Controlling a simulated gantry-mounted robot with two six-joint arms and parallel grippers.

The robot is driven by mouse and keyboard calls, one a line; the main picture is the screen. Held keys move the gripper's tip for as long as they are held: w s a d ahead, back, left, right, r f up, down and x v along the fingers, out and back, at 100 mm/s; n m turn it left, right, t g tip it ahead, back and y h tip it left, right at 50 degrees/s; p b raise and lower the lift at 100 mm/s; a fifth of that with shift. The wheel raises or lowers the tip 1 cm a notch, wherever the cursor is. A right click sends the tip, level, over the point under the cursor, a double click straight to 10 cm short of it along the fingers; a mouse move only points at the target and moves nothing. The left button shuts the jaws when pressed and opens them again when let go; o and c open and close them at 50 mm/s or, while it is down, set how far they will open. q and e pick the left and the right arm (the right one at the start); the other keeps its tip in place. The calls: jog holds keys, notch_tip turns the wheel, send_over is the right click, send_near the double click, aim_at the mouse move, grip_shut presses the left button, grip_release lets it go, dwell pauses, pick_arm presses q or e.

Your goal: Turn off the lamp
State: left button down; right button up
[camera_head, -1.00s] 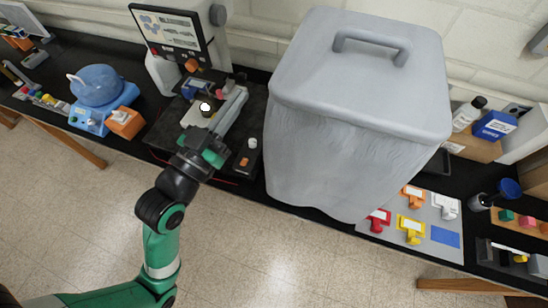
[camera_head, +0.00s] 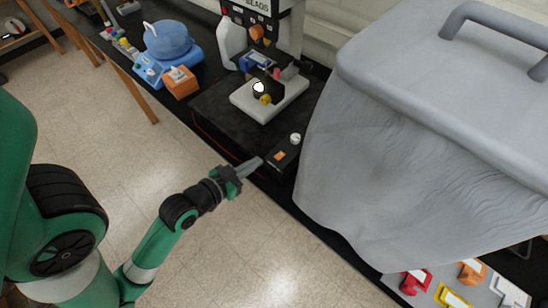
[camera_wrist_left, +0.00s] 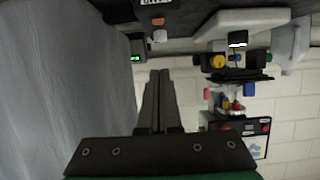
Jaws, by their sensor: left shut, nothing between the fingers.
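The lamp (camera_head: 259,88) glows white at a small stage on a black bench-top platform; its bright spot also shows in the wrist view (camera_wrist_left: 238,40). A small black control box (camera_head: 284,157) with an orange switch (camera_head: 279,156) and a white knob (camera_head: 295,138) sits at the platform's front right corner. In the wrist view the orange switch (camera_wrist_left: 158,21) and white knob (camera_wrist_left: 160,36) lie beyond the fingertips. My left gripper (camera_head: 257,162) is shut and empty, its tips just left of the box; whether they touch it I cannot tell. My right gripper is not in view.
A blue device (camera_head: 168,45) and an orange box (camera_head: 180,82) are left of the platform. A white bottle (camera_head: 232,42) stands behind. The floor in front is clear.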

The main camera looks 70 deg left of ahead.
pick_arm(q)
jog(key=b, duration=0.1)
send_over(280, 156)
jog(key=s+d, duration=0.1)
jog(key=s, duration=0.1)
notch_tip(280, 156, down, 4)
jog(key=shift+r, duration=0.15)
jog(key=f, duration=0.2)
jog(key=shift+s+d+f+b, duration=0.2)
jog(key=shift+s+f+b, duration=0.1)
jog(key=shift+f+b, duration=0.1)
jog(key=shift+f, duration=0.45)
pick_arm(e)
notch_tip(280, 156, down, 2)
